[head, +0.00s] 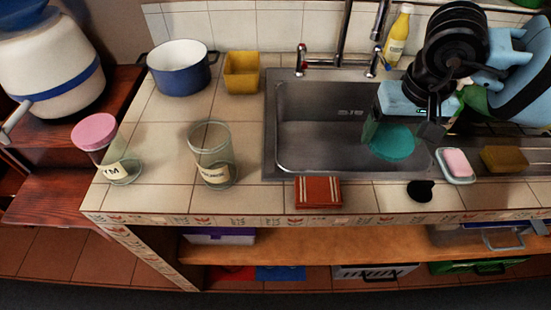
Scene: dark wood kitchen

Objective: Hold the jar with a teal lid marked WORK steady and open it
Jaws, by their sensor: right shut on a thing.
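A clear glass jar (214,160) stands upright and open on the tiled counter, left of the sink. It bears a pale label whose writing is too small to read surely. The teal lid (392,143) is apart from the jar, over the sink. My right gripper (405,125) comes in from the upper right, pointing down, and is shut on the teal lid. The fingers hide part of the lid's upper edge. My left gripper is not in view.
A pink-lidded jar (112,155) stands at the counter's left end. A blue pot (180,75) and yellow container (241,72) stand behind. The sink (300,150) has a tall tap. A red cloth-like item (318,191), soap dish (456,166) and sponge (503,159) lie along the front.

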